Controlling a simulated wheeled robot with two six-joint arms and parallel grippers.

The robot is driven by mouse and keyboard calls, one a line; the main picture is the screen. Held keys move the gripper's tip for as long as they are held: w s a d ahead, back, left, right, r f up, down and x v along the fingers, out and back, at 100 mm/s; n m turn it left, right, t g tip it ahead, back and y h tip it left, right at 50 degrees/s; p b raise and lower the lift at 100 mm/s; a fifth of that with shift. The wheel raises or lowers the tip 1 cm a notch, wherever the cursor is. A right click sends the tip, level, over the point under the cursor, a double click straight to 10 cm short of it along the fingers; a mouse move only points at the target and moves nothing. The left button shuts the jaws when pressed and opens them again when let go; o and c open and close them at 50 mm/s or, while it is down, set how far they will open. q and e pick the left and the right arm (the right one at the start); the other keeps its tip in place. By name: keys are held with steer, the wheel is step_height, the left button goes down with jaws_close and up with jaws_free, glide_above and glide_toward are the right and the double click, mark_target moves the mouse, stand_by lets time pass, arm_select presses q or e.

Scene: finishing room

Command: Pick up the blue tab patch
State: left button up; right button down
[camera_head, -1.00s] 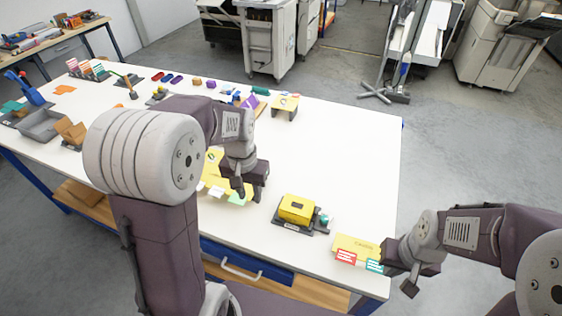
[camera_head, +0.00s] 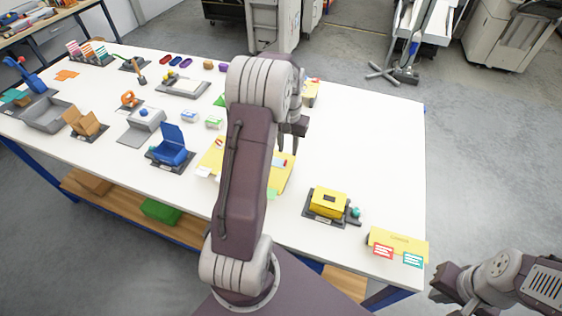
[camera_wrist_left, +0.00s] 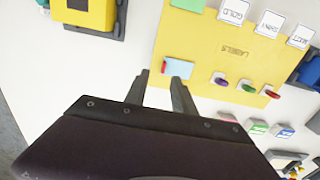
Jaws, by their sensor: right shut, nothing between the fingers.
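A white piece with a blue part (camera_head: 189,116) lies flat on the white table, left of my left arm; it also shows at the right in the left wrist view (camera_wrist_left: 282,130). A light blue flat piece with a red end (camera_wrist_left: 178,68) lies on the yellow labels board (camera_wrist_left: 210,50), just beyond my left fingertips. I cannot tell for certain which is the blue tab patch. My left gripper (camera_wrist_left: 161,88) is open and empty over the table by the board's edge; it also shows in the head view (camera_head: 296,130). My right gripper (camera_head: 447,292) is shut and empty off the table's right corner.
A similar green-marked piece (camera_head: 214,121) lies beside the blue-marked one. A blue open box (camera_head: 170,145), a grey tray (camera_head: 45,117) and a yellow block on a dark base (camera_head: 328,203) stand around.

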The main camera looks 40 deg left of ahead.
mark_target(285, 161)
arm_select(q)
steer(key=shift+a+f, duration=0.15)
steer(key=shift+f, duration=0.5)
steer(key=f, duration=0.1)
steer(key=f+p, duration=0.1)
steer(key=f, duration=0.2)
steer(key=shift+s+a+f, duration=0.15)
steer(key=shift+s+f, duration=0.1)
steer(key=shift+f, duration=0.05)
steer(key=shift+w+a+f, duration=0.1)
steer(key=shift+f, duration=0.25)
steer(key=shift+r, duration=0.1)
jaws_close()
